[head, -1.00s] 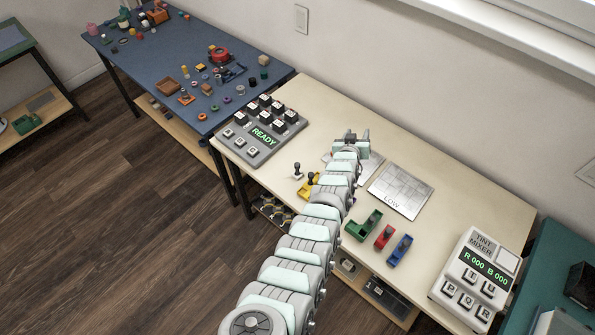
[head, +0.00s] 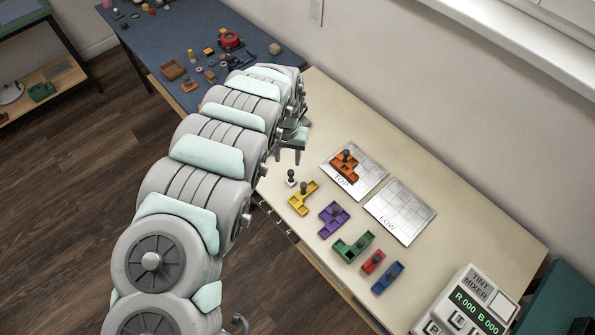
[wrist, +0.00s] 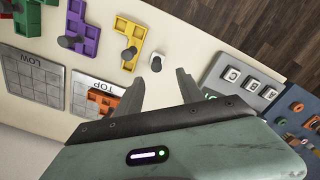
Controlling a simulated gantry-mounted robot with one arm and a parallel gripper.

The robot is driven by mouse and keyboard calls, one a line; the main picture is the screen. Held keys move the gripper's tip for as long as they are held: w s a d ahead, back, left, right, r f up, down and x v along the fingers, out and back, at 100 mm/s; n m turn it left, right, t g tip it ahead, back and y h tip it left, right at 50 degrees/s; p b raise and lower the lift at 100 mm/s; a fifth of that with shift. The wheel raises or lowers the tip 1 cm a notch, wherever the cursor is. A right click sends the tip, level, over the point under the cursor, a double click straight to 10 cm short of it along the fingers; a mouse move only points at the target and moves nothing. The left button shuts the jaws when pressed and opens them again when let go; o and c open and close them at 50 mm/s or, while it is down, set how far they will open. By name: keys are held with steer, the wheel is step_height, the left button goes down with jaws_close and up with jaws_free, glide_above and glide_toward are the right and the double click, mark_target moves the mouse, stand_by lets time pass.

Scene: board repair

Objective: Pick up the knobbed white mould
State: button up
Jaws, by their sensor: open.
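The knobbed white mould (head: 291,183) is a small white block with a dark knob. It stands on the cream table near its front edge, just left of the yellow knobbed mould (head: 301,199). My gripper (head: 289,157) is open and empty, its fingers pointing down above and behind the white mould. In the wrist view the white mould (wrist: 156,66) shows just beyond my gripper's (wrist: 160,76) fingertips, roughly between them in the picture, and apart from them. Its knob faces the camera.
Purple (head: 333,221), green (head: 351,249), red (head: 373,263) and blue (head: 386,278) moulds line the front edge. An orange mould (head: 345,165) sits on the TOP plate (head: 370,178). The LOW plate (head: 402,205) is bare. A button panel (wrist: 240,85) lies close to my gripper.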

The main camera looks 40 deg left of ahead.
mark_target(291, 172)
step_height(291, 172, down, 5)
steer(key=shift+s+d+r, duration=0.1)
steer(key=shift+r, duration=0.1)
steer(key=shift+w+d+f, duration=0.15)
steer(key=shift+d+f, duration=0.05)
steer(key=shift+f, duration=0.8)
steer(key=shift+w+d+f, duration=0.15)
steer(key=shift+d+f, duration=0.05)
steer(key=shift+f, duration=0.75)
steer(key=shift+s+a+f, duration=0.1)
steer(key=shift+f, duration=0.65)
jaws_close()
